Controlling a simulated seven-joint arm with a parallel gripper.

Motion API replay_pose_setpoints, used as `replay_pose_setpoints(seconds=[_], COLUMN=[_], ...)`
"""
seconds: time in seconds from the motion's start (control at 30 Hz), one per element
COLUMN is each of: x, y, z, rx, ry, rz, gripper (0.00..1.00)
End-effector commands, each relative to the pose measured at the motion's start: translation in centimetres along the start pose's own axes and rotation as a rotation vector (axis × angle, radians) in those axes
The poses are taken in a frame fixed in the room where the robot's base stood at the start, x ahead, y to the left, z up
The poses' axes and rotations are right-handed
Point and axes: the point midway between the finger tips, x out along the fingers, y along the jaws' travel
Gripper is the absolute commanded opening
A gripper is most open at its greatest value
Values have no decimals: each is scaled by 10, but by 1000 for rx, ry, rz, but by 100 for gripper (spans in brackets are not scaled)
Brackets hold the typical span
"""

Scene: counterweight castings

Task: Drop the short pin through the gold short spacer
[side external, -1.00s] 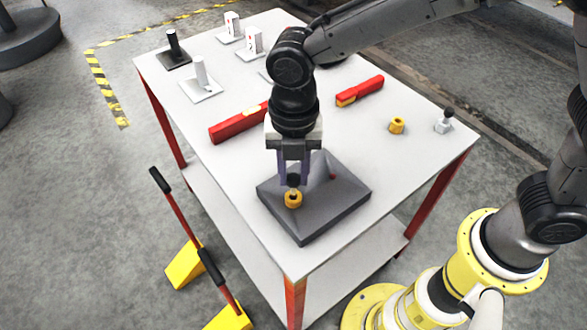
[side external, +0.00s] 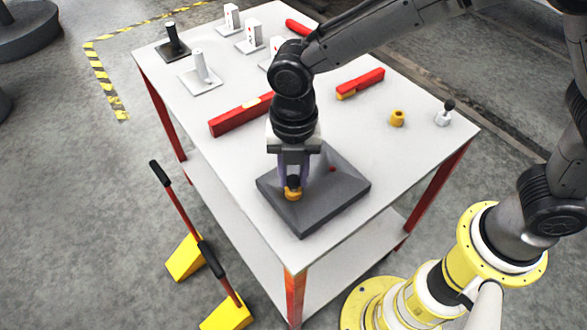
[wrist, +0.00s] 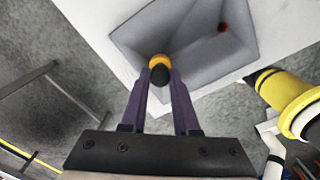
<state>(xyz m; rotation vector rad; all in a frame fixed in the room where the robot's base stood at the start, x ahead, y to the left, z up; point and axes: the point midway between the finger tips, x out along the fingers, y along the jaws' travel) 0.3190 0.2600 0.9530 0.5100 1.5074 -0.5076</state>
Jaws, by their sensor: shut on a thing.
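A gold spacer (side external: 292,195) sits on the sloped grey block (side external: 330,205) near its left side; it also shows in the wrist view (wrist: 160,61). My gripper (side external: 292,184) is shut on the black head of a pin (wrist: 160,76), directly over the spacer. The pin's shaft is hidden, so I cannot tell how deep it sits in the spacer. Another gold spacer (side external: 397,118) stands on the table to the right. Beside it a pin with a black knob (side external: 448,104) stands in a small pale holder (side external: 443,118).
Red bars (side external: 240,115) and (side external: 361,82) lie on the white table (side external: 390,165) behind the block. White and dark posts on plates stand at the far left. A red mark (wrist: 223,27) shows on the block. The table's right front is clear.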

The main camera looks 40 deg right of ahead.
Motion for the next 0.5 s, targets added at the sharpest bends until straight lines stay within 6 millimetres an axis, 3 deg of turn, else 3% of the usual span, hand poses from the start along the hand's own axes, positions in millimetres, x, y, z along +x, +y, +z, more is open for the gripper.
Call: replay_pose_setpoints(seconds=[0.37,0.4,0.5], x=[10,10,10], y=[0,0,0], z=[0,0,0], rx=[0,0,0], ry=[0,0,0], rz=[0,0,0], gripper=[0,33,51])
